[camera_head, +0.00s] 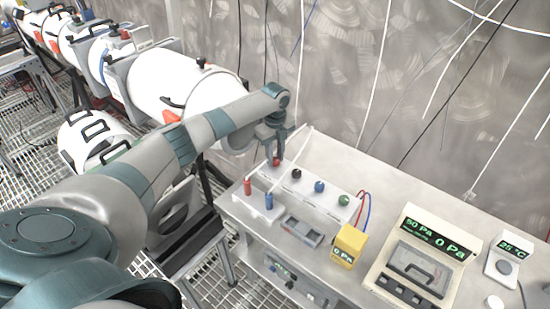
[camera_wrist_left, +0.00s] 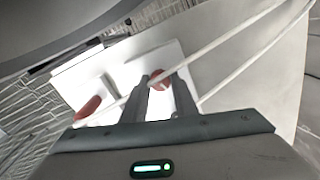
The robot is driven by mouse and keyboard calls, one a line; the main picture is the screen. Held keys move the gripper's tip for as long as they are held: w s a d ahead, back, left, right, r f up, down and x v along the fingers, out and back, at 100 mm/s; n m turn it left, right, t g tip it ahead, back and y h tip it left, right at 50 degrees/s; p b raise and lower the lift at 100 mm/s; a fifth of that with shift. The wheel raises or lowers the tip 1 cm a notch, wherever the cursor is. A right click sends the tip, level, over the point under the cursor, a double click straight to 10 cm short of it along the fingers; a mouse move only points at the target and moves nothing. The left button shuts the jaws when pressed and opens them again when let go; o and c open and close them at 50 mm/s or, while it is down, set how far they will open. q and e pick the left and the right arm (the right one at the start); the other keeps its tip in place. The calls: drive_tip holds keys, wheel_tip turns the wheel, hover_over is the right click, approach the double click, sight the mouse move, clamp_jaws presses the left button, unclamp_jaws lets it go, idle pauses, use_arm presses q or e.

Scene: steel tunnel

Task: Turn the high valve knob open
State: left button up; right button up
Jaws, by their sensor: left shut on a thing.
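A white valve block (camera_head: 309,186) on the bench carries a row of small knobs: a red knob (camera_head: 276,161), a black knob (camera_head: 296,174), a blue knob (camera_head: 319,186) and a green knob (camera_head: 344,200). No label shows which is the high valve knob. My left gripper (camera_head: 275,155) points down over the red knob at the far end of the row. In the left wrist view the red knob (camera_wrist_left: 157,79) sits between the two fingertips, and the gripper (camera_wrist_left: 160,82) is shut on it. Fingers partly hide the knob. My right gripper is out of view.
A yellow gauge (camera_head: 348,245) and a beige pressure box (camera_head: 420,258) stand to the right. A thin white cable crosses near the gripper. Large white cylinders (camera_head: 185,85) lie behind my arm.

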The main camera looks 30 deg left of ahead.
sight(275, 160)
use_arm(q)
drive_tip(key=m, duration=0.3)
drive_tip(key=shift+m+b, duration=0.4)
drive_tip(key=shift+w, duration=0.1)
drive_tip(key=o, duration=1.1)
drive_tip(key=shift+c, duration=0.2)
drive_tip(key=shift+r, duration=0.1)
drive_tip(key=shift+r, duration=0.45)
wheel_tip(275, 160, up, 16)
drive_tip(key=b, duration=0.4)
drive_tip(key=shift+r, duration=0.25)
